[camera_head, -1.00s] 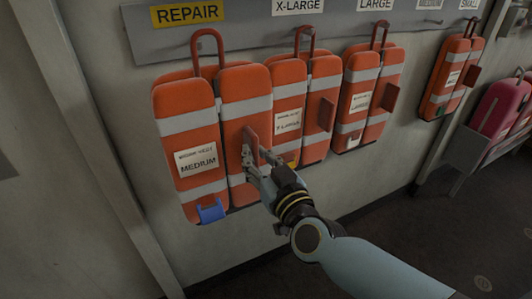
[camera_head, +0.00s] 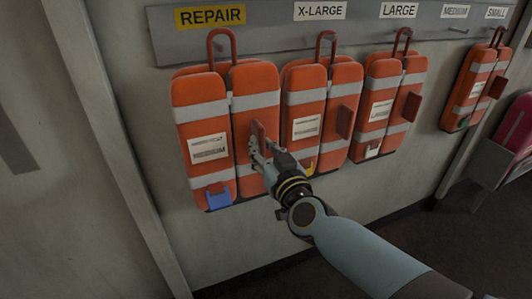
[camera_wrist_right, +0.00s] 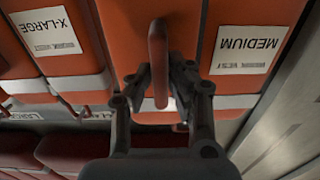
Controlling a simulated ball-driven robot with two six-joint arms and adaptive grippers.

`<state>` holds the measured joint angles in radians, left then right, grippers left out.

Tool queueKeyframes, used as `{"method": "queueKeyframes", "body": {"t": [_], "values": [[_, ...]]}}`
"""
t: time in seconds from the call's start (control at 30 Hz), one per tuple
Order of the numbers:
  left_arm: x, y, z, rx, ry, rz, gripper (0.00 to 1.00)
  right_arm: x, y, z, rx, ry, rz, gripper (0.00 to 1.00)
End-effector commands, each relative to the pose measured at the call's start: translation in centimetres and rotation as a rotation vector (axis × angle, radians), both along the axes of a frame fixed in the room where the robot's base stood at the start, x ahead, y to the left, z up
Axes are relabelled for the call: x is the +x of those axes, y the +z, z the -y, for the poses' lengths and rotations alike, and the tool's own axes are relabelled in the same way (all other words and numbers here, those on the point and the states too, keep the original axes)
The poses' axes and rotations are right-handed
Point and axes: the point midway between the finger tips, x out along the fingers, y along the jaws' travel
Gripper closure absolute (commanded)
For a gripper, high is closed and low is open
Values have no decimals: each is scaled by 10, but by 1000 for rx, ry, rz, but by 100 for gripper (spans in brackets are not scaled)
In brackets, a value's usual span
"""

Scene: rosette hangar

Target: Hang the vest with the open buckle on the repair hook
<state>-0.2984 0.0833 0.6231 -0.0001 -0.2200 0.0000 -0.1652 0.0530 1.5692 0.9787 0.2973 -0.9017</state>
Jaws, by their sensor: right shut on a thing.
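An orange vest (camera_head: 202,118) with pale bands, a blue buckle (camera_head: 219,199) at its lower edge and a red loop (camera_head: 221,36) on top is upright under the yellow REPAIR sign (camera_head: 210,16). Its label (camera_wrist_right: 245,43) reads MEDIUM in the right wrist view. My right gripper (camera_head: 259,152) is shut on the red handle (camera_head: 258,132) on the vest's front. The handle also shows between the fingers in the right wrist view (camera_wrist_right: 157,60). The repair hook is hidden behind the loop and vest, so I cannot tell whether the loop rests on it. My left gripper is out of view.
An X-LARGE vest (camera_head: 306,100) hangs close on the right, with a LARGE vest (camera_head: 381,88) beyond it. The MEDIUM hook (camera_head: 458,30) is bare. Another vest (camera_head: 473,88) hangs under SMALL. A pink case (camera_head: 517,130) stands far right.

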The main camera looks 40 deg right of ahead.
Motion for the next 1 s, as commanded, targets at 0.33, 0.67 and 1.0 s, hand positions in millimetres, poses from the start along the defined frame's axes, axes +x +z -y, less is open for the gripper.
{"method": "queueKeyframes", "body": {"t": [0.33, 0.67, 1.0], "values": [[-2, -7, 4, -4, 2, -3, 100, 21, 0, 5, 0, -1, 7, 100], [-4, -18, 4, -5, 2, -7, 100, 30, -16, 7, 0, -1, 6, 100], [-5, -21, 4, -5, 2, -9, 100, 32, -21, 8, 0, -1, 7, 100]]}}
